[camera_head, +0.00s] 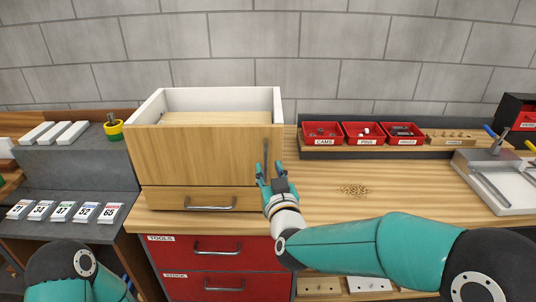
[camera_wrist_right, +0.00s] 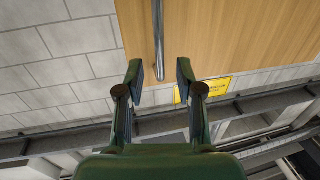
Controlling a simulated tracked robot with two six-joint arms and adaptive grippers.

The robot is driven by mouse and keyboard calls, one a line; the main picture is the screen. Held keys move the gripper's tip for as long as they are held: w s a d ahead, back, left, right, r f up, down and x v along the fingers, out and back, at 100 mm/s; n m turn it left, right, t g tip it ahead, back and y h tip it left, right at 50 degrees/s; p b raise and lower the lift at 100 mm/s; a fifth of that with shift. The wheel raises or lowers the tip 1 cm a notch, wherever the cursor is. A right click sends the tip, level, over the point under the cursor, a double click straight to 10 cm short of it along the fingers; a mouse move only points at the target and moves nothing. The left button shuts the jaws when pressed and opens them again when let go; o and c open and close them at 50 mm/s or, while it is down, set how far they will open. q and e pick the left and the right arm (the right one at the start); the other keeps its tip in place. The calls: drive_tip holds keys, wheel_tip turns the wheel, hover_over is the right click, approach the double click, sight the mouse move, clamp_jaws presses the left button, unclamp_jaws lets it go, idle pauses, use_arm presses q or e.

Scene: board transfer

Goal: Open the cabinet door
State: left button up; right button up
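The cabinet (camera_head: 160,102) is a white box with an open top on the workbench. Its wooden door (camera_head: 195,155) looks closed. A vertical metal bar handle (camera_head: 265,152) sits near the door's right edge; it also shows in the right wrist view (camera_wrist_right: 158,38). My right gripper (camera_head: 268,172) is at the handle's lower end, in front of the door. In the right wrist view its two fingers (camera_wrist_right: 160,75) are apart, with the handle's end between their tips and gaps on both sides. My left arm shows at the bottom left; its gripper is out of view.
A drawer (camera_head: 165,198) with a horizontal handle is under the door. Red parts bins (camera_head: 322,132) stand at the back right, and a small brown pile (camera_head: 353,190) lies on the bench (camera_head: 410,185).

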sight(267, 161)
drive_tip(key=w, duration=0.3)
drive_tip(key=w+a+p, duration=0.1)
drive_tip(key=w, duration=0.1)
drive_tip(key=shift+s, duration=0.1)
clamp_jaws()
